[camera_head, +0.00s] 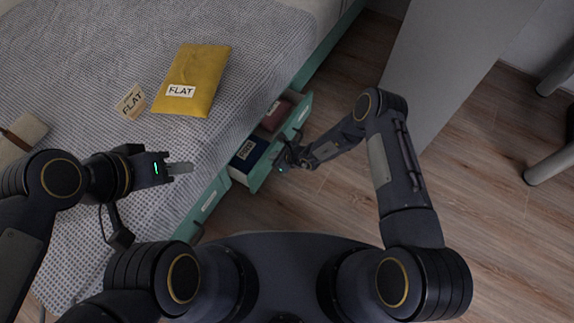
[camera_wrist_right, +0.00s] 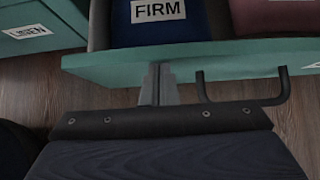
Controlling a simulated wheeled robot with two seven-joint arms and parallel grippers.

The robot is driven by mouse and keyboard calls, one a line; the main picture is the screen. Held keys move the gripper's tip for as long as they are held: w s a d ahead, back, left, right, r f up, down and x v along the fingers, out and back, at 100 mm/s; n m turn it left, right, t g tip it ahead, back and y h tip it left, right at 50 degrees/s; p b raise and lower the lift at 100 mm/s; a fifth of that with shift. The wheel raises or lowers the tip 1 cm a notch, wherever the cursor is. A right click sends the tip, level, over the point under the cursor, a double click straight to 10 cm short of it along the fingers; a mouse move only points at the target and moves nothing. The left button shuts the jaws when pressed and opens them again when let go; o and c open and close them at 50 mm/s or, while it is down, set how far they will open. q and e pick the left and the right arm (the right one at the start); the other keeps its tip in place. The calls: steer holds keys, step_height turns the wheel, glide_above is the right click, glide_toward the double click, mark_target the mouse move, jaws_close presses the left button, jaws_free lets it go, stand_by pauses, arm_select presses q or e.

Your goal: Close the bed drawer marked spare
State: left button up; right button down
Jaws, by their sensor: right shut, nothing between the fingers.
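A teal bed drawer (camera_head: 293,127) stands open from the bed's side. Its front (camera_wrist_right: 215,62) also spans the right wrist view, with a dark handle (camera_wrist_right: 245,101) and a cut-off label (camera_wrist_right: 312,66) that I cannot read. Inside are a blue item marked FIRM (camera_wrist_right: 150,32) and a dull red item (camera_head: 275,115). My right gripper (camera_head: 285,160) is at the drawer's outer face. Its fingers (camera_wrist_right: 158,84) are shut and empty, overlapping the front left of the handle; I cannot tell if they touch. My left gripper (camera_head: 181,168) hovers over the bed, seemingly empty, its jaw opening unclear.
A teal drawer marked LINEN (camera_wrist_right: 32,32) sits left of the open one in the right wrist view. On the bed lie a yellow pouch marked FLAT (camera_head: 195,75) and a FLAT card (camera_head: 131,102). A grey panel (camera_head: 440,60) stands right.

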steer(key=shift+w+a+b, duration=0.4)
steer(key=shift+w+a, duration=0.15)
steer(key=shift+a, duration=0.4)
steer(key=shift+w+a+b, duration=0.45)
steer(key=shift+w+a, duration=0.1)
steer(key=shift+a, duration=0.45)
steer(key=shift+w+a+b, duration=0.4)
steer(key=shift+w+a, duration=0.15)
steer(key=shift+a, duration=0.4)
steer(key=shift+d, duration=0.1)
